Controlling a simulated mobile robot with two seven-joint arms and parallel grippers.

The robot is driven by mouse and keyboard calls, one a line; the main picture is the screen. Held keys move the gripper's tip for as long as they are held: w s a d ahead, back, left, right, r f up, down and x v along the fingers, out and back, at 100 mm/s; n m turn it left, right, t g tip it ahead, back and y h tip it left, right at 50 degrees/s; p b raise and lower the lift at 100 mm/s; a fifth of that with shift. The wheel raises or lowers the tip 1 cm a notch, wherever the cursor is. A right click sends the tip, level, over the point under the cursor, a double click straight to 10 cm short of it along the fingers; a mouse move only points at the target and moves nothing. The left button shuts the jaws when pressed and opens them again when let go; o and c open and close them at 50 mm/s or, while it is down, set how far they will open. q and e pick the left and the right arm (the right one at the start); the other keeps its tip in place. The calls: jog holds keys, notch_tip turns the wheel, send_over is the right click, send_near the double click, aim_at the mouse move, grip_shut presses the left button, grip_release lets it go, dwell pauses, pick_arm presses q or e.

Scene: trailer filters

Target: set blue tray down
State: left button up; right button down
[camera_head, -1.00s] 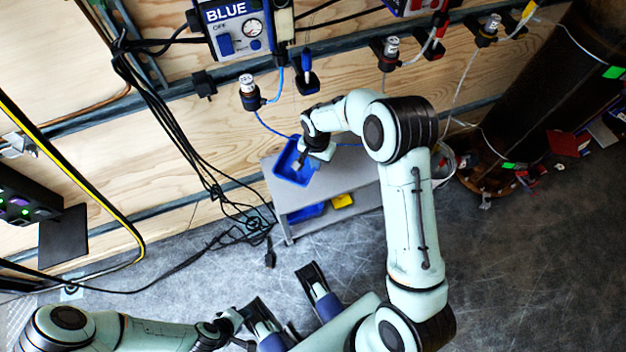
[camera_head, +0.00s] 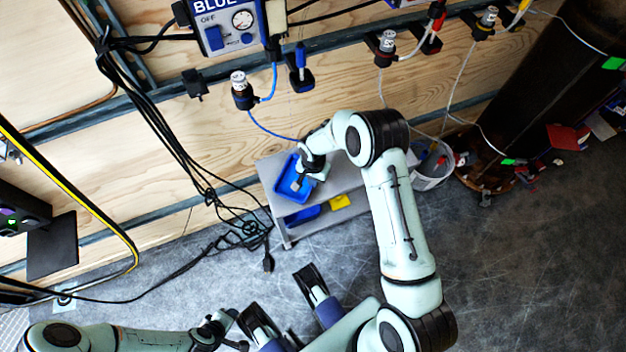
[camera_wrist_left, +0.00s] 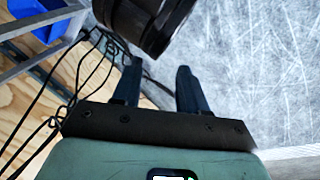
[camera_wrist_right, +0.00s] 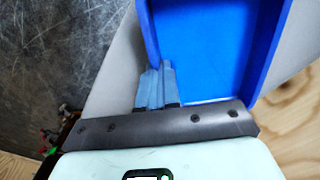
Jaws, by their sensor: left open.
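The blue tray (camera_head: 287,185) is at the top of the grey shelf unit (camera_head: 345,178) in the head view. It looks level with the shelf top, but I cannot tell whether its base touches. My right gripper (camera_head: 308,166) is at the tray's right side. In the right wrist view its fingers (camera_wrist_right: 158,72) are shut on the tray wall (camera_wrist_right: 151,32), and the visible part of the tray floor (camera_wrist_right: 205,50) is bare. My left gripper (camera_head: 236,328) is open and empty, low over the floor; its parted fingers show in the left wrist view (camera_wrist_left: 157,70).
A blue bin (camera_head: 303,215) and a yellow item (camera_head: 340,202) are on the lower shelf. A white bucket (camera_head: 432,170) stands right of the unit. Black cables (camera_head: 240,230) hang at its left. The wooden wall behind carries blue-hosed fittings (camera_head: 242,92).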

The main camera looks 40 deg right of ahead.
jog(key=shift+f, duration=0.2)
jog(key=c, duration=1.4)
grip_release()
pick_arm(q)
jog(key=shift+w+f, duration=0.15)
pick_arm(e)
jog(key=shift+o, duration=0.2)
jog(key=shift+r, duration=0.25)
pick_arm(q)
jog(key=shift+g+h, duration=0.3)
jog(key=shift+g, duration=0.3)
jog(key=s+r, duration=0.1)
jog(key=s+d+r+p, duration=0.1)
jog(key=s, duration=0.1)
jog(key=s+d+r+p, duration=0.1)
jog(key=shift+s+r, duration=0.1)
jog(key=shift+s, duration=0.05)
pick_arm(e)
notch_tip(320, 180, up, 12)
pick_arm(q)
jog(key=shift+r+p, duration=0.1)
jog(key=shift+p, duration=0.25)
pick_arm(e)
jog(key=shift+a+f, duration=0.1)
